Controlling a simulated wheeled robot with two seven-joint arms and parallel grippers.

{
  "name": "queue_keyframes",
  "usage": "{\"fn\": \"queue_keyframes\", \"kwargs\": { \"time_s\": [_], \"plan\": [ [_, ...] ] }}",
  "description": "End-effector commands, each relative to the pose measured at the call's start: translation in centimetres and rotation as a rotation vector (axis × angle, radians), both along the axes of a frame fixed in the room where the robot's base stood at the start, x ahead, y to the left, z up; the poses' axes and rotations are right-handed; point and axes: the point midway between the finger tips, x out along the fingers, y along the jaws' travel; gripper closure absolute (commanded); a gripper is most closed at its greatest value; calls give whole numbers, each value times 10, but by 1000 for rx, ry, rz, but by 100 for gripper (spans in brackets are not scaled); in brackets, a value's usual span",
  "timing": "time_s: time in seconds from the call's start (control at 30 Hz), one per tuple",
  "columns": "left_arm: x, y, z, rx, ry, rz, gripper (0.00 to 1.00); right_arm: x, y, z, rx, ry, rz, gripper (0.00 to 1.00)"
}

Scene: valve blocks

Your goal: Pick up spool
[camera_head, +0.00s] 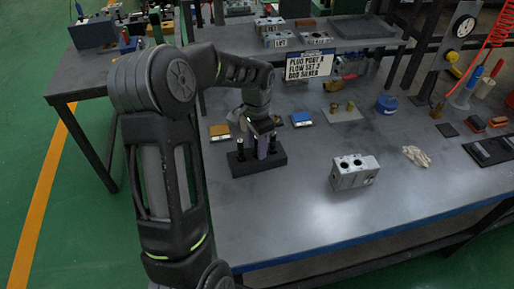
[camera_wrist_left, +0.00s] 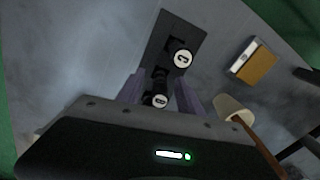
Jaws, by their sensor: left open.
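A black rack (camera_head: 258,165) stands on the bench with dark upright spools in it; one spool (camera_head: 240,150) shows at its left. My left gripper (camera_head: 262,146) points down over the rack's middle, its purple-grey fingers open. In the left wrist view the rack (camera_wrist_left: 178,28) holds a black spool (camera_wrist_left: 182,57) with a numbered white top. Another white-topped spool (camera_wrist_left: 156,100) stands between the finger pads of my left gripper (camera_wrist_left: 161,92); I cannot tell whether they touch it. The gripper body hides part of the rack. My right gripper is not in view.
A grey valve block (camera_head: 354,172) with two dark bores sits right of the rack. An orange-topped block (camera_head: 219,131) and a blue-topped block (camera_head: 301,119) lie behind it. A crumpled cloth (camera_head: 416,156) lies farther right. The bench front is clear.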

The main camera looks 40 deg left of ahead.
Motion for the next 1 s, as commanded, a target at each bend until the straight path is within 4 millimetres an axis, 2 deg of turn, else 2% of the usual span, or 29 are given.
{"fn": "queue_keyframes", "kwargs": {
  "time_s": [0.63,1.0],
  "plan": [
    [0,0,-3,1,-1,0,57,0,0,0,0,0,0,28],
    [0,0,-3,1,-1,0,87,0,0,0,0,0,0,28]
  ]
}}
